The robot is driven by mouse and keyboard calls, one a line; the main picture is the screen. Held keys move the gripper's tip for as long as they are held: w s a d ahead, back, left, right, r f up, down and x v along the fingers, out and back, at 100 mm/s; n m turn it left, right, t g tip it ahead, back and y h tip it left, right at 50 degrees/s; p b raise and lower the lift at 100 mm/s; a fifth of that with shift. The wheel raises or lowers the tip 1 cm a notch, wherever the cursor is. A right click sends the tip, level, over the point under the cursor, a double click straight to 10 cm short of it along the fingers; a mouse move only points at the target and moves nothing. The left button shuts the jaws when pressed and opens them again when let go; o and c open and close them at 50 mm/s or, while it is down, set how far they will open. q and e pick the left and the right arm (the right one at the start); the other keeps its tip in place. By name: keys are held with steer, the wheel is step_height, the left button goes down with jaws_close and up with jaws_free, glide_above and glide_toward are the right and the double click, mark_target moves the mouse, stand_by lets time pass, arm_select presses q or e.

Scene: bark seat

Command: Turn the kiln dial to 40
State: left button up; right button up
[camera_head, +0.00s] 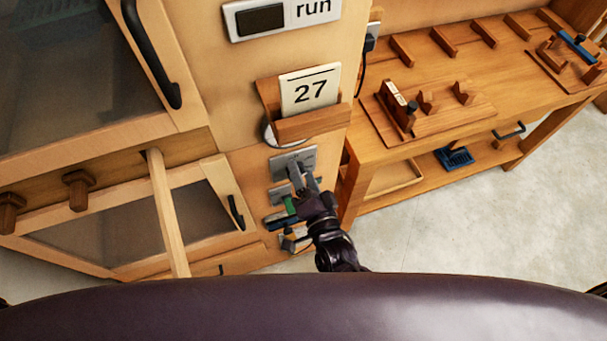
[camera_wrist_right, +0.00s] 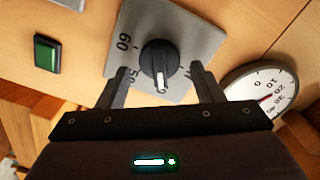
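The kiln dial is a dark round knob (camera_wrist_right: 159,58) on a grey metal plate (camera_wrist_right: 196,40) in the right wrist view. Its white pointer mark faces the gripper's palm. The marks 60 and 50 show at the plate's left; a mark by the right-hand finger is mostly hidden. My right gripper (camera_wrist_right: 160,70) is open, with one finger on each side of the knob; I cannot tell whether they touch it. In the head view my right gripper (camera_head: 304,187) is at the grey plate (camera_head: 294,160) and hides the knob. My left gripper is not in view.
A card reading 27 (camera_head: 310,91) sits in a wooden holder above the plate. A round white gauge (camera_wrist_right: 263,88) is beside the dial. A green button (camera_wrist_right: 46,54) is on the other side. A wooden bench (camera_head: 440,100) stands at the right.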

steer(key=b+v, duration=0.2)
steer(key=v, duration=0.6)
steer(key=shift+w, duration=0.1)
stand_by(0.5)
